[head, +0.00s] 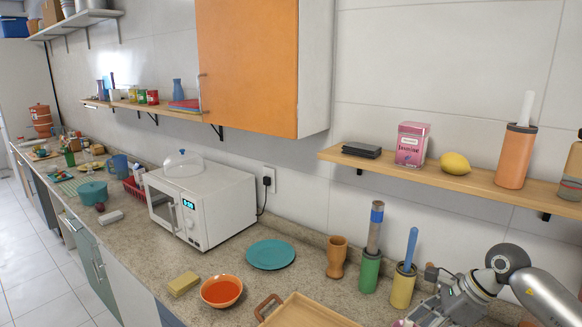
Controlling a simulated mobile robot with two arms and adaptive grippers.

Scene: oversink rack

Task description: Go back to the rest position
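My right gripper (428,314) shows at the bottom right, its arm coming in from the right edge. It is over the counter, beside the yellow cup (402,289) and to the right of the wooden tray (300,312). Its fingertips are at the bottom edge of the view, partly cut off, so I cannot tell whether it is open or shut or holds anything. A small pinkish thing shows close to it at the bottom edge, too little to name. My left gripper is not in view.
A green cup (369,272), a brown wooden cup (337,257), a teal plate (271,254), an orange bowl (221,291) and a yellow sponge (183,284) stand on the counter. A white microwave (215,208) is behind. A wooden shelf (470,182) hangs above my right arm.

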